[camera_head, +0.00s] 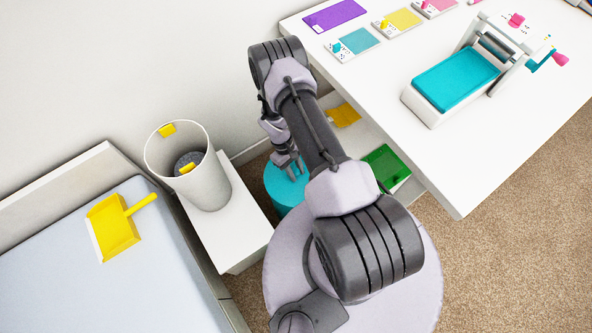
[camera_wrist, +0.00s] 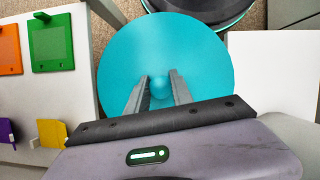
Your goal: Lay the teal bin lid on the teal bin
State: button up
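The teal bin (camera_head: 284,209) stands on the floor between the white stand and the desk, partly hidden by my arm. The round teal lid (camera_wrist: 205,65) fills the middle of the wrist view and hides what is beneath it. In the head view the lid's disc appears at the bin's top; I cannot tell whether it rests fully on the rim. My gripper (camera_wrist: 159,82) points down over the lid, its two fingers on either side of the small round knob (camera_wrist: 160,88) and seemingly touching it. In the head view the gripper (camera_head: 290,168) is at the teal top.
A white waste basket (camera_head: 209,180) stands on the white stand (camera_head: 235,235) left of the bin. A yellow dustpan (camera_head: 113,228) lies on the bed. The white desk (camera_head: 470,160) overhangs at right, with a green item (camera_head: 386,166) on a low shelf below.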

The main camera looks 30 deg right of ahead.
jog(key=o, duration=0.5)
jog(key=p+v, duration=0.6)
jog(key=v, duration=1.1)
jog(key=shift+w+r, duration=0.15)
jog(key=w+a+r+m+t+y, duration=0.1)
jog(key=a+r+m+t, duration=0.15)
jog(key=r, duration=1.35)
jog(key=w+a+r+m+t, duration=0.1)
jog(key=a+r+t, duration=0.15)
jog(key=r, duration=1.35)
jog(key=s+a+r+m+t, duration=0.1)
jog(key=s+a+r, duration=0.1)
jog(key=s+r, duration=0.3)
jog(key=s+a+r+m+t+y, duration=0.1)
jog(key=s+a+r+t, duration=0.1)
jog(key=s+r, duration=0.3)
jog(key=s+a+r+m+t+y, duration=0.1)
jog(key=s+a+r, duration=0.3)
jog(key=s, duration=0.5)
jog(key=shift+s+a+r+t, duration=0.1)
jog(key=shift+s+r+t, duration=0.2)
jog(key=shift+r+t, duration=0.2)
